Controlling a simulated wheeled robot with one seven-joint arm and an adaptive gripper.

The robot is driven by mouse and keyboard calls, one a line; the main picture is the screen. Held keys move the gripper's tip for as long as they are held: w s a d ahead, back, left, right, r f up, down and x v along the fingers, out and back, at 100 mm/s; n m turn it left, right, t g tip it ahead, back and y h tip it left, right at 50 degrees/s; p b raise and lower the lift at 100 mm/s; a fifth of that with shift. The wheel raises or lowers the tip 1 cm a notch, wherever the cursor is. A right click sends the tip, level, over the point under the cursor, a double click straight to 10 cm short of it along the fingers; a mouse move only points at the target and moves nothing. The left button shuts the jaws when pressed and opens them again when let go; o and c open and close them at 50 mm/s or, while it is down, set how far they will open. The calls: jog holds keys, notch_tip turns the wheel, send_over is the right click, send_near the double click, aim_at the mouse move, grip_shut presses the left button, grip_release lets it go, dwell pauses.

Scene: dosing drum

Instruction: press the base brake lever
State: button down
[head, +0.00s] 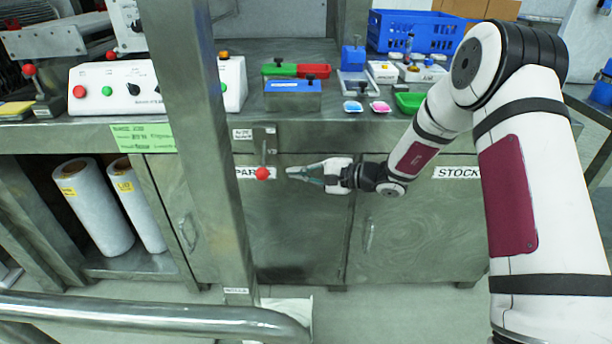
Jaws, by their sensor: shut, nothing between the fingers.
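A lever with a red ball knob (262,173) hangs down from a small metal plate (265,136) on the front edge of the workbench. Its small label (242,134) is too blurred to read, so I cannot confirm that it is the base brake lever. My gripper (290,173) is shut and empty. It points left, with its tips just right of the red knob in the picture and a small gap between them. Another lever with a red knob (29,70) stands at the far left by the machine.
A steel post (205,150) rises just left of the red knob. Cabinet doors (420,235) lie behind my gripper. A metal rail (140,313) crosses the lower left. Blue, red and green trays, a blue crate (415,32) and a control box (120,88) stand on the bench.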

aim_at(263, 160)
jog(key=shift+s+a+r+b, duration=0.1)
jog(key=shift+s+a+b, duration=0.15)
jog(key=shift+a, duration=0.65)
jog(key=shift+s+a+r+b, duration=0.15)
jog(key=shift+a+b, duration=0.15)
jog(key=shift+a, duration=0.65)
jog(key=shift+s+a+r+b, duration=0.1)
jog(key=shift+s+a+b, duration=0.15)
jog(key=shift+a, duration=0.65)
jog(key=shift+r, duration=0.15)
jog(key=shift+s+r+m+p, duration=0.15)
jog(key=shift+m+p, duration=0.15)
jog(key=shift+p, duration=0.25)
